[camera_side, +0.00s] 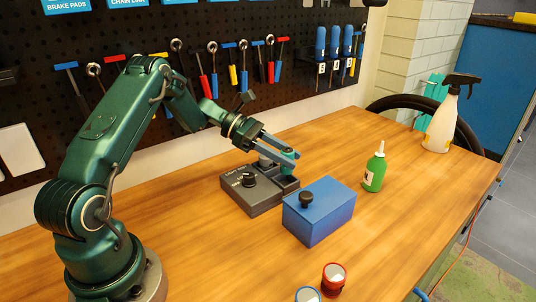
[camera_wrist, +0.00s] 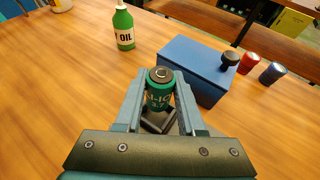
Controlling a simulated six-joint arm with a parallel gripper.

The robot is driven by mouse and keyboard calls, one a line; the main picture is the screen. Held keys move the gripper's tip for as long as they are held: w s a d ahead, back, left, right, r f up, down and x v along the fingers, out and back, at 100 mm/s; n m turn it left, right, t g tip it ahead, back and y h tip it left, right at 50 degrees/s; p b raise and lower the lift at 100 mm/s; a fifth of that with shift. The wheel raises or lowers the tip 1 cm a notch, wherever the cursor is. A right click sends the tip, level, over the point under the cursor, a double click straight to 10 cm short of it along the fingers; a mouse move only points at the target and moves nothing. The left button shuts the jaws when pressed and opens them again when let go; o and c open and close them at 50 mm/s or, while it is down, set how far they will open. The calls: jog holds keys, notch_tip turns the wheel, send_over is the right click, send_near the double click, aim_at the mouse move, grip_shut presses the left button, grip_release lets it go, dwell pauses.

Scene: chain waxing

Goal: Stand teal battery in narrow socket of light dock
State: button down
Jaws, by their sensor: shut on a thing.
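My gripper (camera_side: 287,156) is shut on the teal battery (camera_wrist: 159,92), which stands upright between the fingers with its metal cap up. In the side view the battery (camera_side: 287,170) shows just below the fingertips. The dock (camera_side: 246,193) is dark grey with a black knob on top. The battery is over the dock's right-end socket (camera_side: 288,186). The socket's dark walls (camera_wrist: 157,122) show below the battery in the wrist view. I cannot tell whether the battery's lower end is inside the socket or just above it; the rest of the dock is hidden in the wrist view.
A blue box (camera_side: 320,215) with a black knob stands close to the dock's right. A green oil bottle (camera_side: 375,172) and a spray bottle (camera_side: 441,122) stand farther right. Red (camera_side: 334,279) and blue (camera_side: 307,295) cans stand at the front.

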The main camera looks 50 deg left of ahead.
aim_at(286, 171)
jog(key=shift+f, duration=2.2)
jog(key=c, duration=0.5)
grip_release()
jog(key=shift+f, duration=0.1)
